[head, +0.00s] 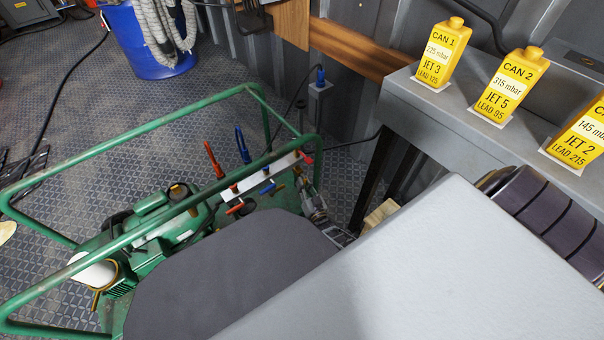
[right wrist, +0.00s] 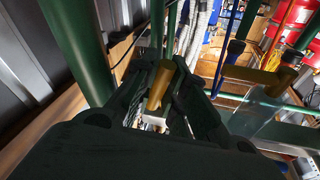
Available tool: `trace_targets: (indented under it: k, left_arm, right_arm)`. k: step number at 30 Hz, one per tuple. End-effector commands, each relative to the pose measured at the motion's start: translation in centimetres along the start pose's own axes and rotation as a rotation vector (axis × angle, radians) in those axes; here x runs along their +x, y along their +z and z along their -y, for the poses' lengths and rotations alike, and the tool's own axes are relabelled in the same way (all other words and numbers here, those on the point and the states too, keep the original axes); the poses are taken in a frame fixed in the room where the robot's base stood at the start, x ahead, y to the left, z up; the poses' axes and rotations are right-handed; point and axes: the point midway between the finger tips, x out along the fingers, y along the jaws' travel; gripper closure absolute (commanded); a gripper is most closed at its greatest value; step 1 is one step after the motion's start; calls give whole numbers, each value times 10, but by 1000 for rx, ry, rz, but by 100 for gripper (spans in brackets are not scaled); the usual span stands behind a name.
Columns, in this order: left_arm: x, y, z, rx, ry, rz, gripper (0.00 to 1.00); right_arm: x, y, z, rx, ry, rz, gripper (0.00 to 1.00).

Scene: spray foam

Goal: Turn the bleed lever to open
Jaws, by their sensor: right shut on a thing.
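A green-framed machine (head: 160,215) stands on the floor in the head view. It carries a pale manifold bar (head: 270,170) with red levers (head: 213,160) and blue levers (head: 242,146). A brass-yellow lever (right wrist: 159,86), which looks like the bleed lever, stands between the dark fingers of my right gripper (right wrist: 166,92) in the right wrist view. The gripper is shut on it. In the head view my right gripper (head: 306,190) is at the right end of the bar, partly hidden by my own grey arm. I cannot read the lever's angle. My left gripper is not in view.
Green tube rails (head: 140,140) surround the machine. A grey bench (head: 440,115) at right carries yellow cans (head: 442,52) labelled with pressures and jets. A blue drum (head: 150,45) with hoses stands at the back. The patterned floor (head: 130,110) between them is mostly open.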

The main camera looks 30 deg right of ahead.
Motion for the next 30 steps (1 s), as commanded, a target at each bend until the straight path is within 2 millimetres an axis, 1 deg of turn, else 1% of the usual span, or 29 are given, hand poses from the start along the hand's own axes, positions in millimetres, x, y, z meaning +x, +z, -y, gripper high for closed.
trace_targets:
  k: [6, 13, 21, 30]
  left_arm:
    - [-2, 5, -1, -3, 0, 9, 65]
    - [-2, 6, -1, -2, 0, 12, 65]
    - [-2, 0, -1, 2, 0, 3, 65]
    - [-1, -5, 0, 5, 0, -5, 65]
  right_arm:
    - [1, -1, -6, -126, -26, -25, 100]
    - [2, -1, -9, -216, -45, -44, 100]
    - [2, -1, -11, -262, -56, -53, 100]
    - [1, -2, -11, -266, -57, -55, 100]
